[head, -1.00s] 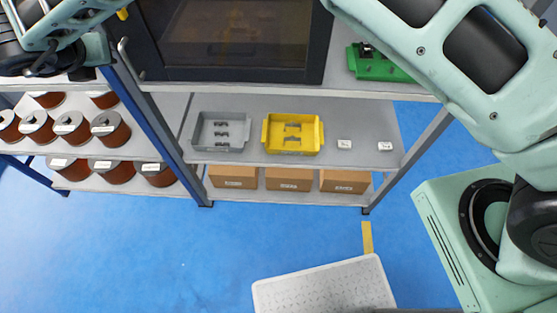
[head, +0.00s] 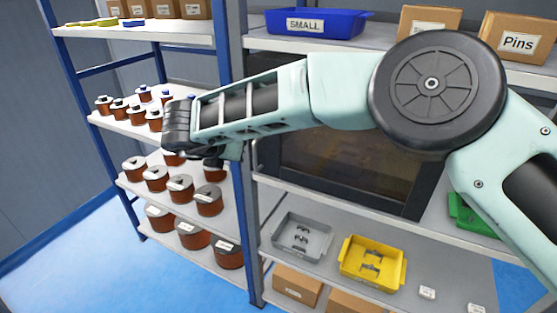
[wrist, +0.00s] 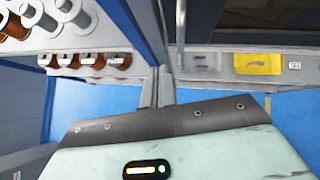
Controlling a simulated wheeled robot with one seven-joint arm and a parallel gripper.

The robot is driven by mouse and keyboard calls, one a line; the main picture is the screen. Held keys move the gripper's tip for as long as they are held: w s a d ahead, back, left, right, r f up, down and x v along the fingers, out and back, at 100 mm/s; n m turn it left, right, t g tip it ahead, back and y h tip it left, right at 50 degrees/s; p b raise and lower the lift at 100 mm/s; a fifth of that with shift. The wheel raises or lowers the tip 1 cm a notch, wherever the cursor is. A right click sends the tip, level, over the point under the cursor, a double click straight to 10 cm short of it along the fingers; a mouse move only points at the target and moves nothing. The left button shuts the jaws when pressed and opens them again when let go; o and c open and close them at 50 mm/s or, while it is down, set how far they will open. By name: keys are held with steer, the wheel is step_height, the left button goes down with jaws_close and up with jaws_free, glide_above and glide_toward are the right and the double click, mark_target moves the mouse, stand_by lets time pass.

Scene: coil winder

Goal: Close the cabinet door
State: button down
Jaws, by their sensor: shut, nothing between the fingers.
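The cabinet is a dark box with a brownish glass front (head: 345,165) on the middle shelf of the rack in the head view. My arm crosses in front of it and hides its upper part and left edge, so I cannot tell how far the door stands open. My gripper (head: 218,157) is at the left, near the blue rack post, beside the cabinet's left side. It is shut and empty, and its fingertips are small and partly hidden. In the wrist view the dark cabinet (wrist: 268,22) is at the top right, with a thin silver upright bar, likely its handle (wrist: 180,25), left of it.
Copper spools (head: 180,188) fill the left rack close to my gripper. Below the cabinet are a grey tray (head: 302,236) and a yellow tray (head: 371,263). A blue bin (head: 317,22) and cardboard boxes (head: 516,38) stand above. Blue floor is clear at lower left.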

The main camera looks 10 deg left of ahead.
steer(key=s+a+r+n+t+y+b, duration=0.1)
steer(key=s+r+n+y, duration=0.4)
steer(key=r+n, duration=0.4)
steer(key=s+a+r+n+t+y+b, duration=0.1)
steer(key=s+r+n+y, duration=0.35)
steer(key=r+n, duration=0.5)
steer(key=s+d+f+n+g+h, duration=0.2)
steer(key=s+d+f+n, duration=0.3)
steer(key=d, duration=0.8)
steer(key=s+d+f+n+g+h, duration=0.3)
steer(key=s+d+f+n+g, duration=0.2)
steer(key=s+d+n, duration=0.4)
steer(key=s+d+f+n+g+h, duration=0.3)
steer(key=s+d+f+n, duration=0.4)
steer(key=d+n, duration=0.4)
steer(key=d+g, duration=0.1)
steer(key=d, duration=0.5)
steer(key=shift+s+d+f+n, duration=0.2)
steer(key=shift+s+d+n, duration=0.05)
steer(key=shift+s+n, duration=0.1)
